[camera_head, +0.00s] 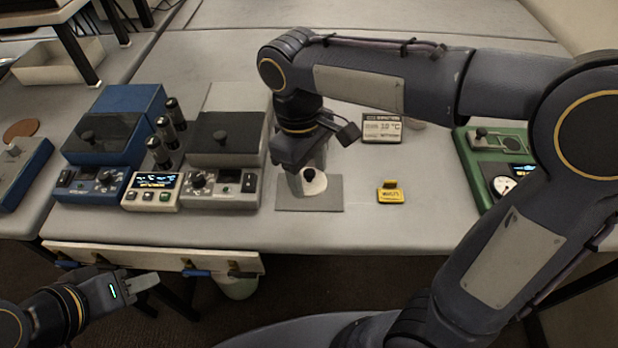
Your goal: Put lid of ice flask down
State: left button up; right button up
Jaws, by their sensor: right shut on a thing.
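My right gripper (309,170) points down over a grey square mat (330,202) on the table. It is shut on a pale round lid (316,186) with a black knob, seen low over the mat. I cannot tell whether the lid touches the mat. The gripper and forearm hide part of the lid and whatever is behind it. I cannot make out the flask itself. My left gripper (146,284) is at the lower left, in front of the table edge and away from the lid. Its fingers are too small to judge.
Blue (115,130) and grey (225,150) bench devices stand left of the mat, with dark upright cylinders between them. A yellow block (390,193) and a temperature display (382,128) are to the right. A green device (480,160) stands further right. The table front between is clear.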

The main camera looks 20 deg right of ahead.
aim_at(309, 171)
jog(key=w+f, duration=0.1)
jog(key=f, duration=0.1)
jog(key=w+d+f, duration=0.1)
jog(key=w+f, duration=0.1)
jog(key=shift+w+f, duration=0.1)
jog(key=f, duration=0.3)
jog(key=shift+w+f, duration=0.1)
jog(key=shift+w, duration=0.3)
jog(key=shift+f, duration=0.35)
jog(key=shift+f, duration=0.1)
jog(key=o, duration=1)
jog(key=shift+c, duration=0.2)
